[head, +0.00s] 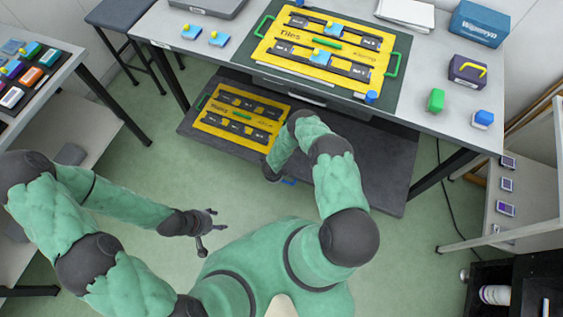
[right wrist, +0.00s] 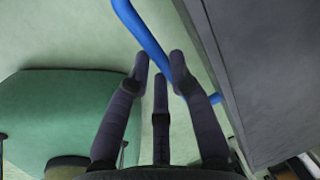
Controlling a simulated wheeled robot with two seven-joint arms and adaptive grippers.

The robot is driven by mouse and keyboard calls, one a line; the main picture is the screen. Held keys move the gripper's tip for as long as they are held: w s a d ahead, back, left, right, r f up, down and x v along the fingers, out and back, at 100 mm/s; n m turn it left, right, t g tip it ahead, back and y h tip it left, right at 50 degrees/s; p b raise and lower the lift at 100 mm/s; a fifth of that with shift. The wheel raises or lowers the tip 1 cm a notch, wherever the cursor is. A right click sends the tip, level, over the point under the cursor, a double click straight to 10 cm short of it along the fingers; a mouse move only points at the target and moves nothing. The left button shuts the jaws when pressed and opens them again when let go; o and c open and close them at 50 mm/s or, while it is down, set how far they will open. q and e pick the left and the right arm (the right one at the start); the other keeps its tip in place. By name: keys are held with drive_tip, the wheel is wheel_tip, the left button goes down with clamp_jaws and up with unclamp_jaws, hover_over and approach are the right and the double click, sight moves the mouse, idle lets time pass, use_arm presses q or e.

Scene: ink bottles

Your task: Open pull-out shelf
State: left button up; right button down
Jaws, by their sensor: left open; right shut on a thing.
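The pull-out shelf (head: 375,165) is a dark grey board low under the table, with its front part sticking out. A yellow tray (head: 207,122) of black pieces lies on it. A blue handle (head: 289,182) shows at its front edge beside my right wrist. In the right wrist view, my right gripper (right wrist: 160,72) is shut on the blue handle bar (right wrist: 145,35), beside the shelf's dark edge (right wrist: 225,75). In the head view my right fingers are mostly hidden behind the wrist. My left gripper (head: 205,222) is open and empty over the floor, left of my body.
The table (head: 455,125) above carries a dark mat (head: 400,60) with a yellow tray (head: 270,48), ink bottles and boxes. A stool (head: 120,15) stands at the back left. A side table (head: 50,70) is at left and a rack (head: 535,180) at right. Green floor (head: 135,165) is clear between.

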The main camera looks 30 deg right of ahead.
drive_tip(key=s+a+p, duration=0.2)
drive_tip(key=s+a, duration=0.8)
drive_tip(key=a, duration=0.1)
drive_tip(key=shift+a, duration=0.25)
drive_tip(key=c, duration=1.1)
unclamp_jaws()
drive_tip(key=shift+w, duration=0.1)
wheel_tip(320, 180, up, 12)
drive_tip(key=s+a, duration=0.1)
drive_tip(key=shift+s+a+f, duration=0.15)
drive_tip(key=shift+s+a, duration=0.15)
drive_tip(key=shift+a, duration=0.05)
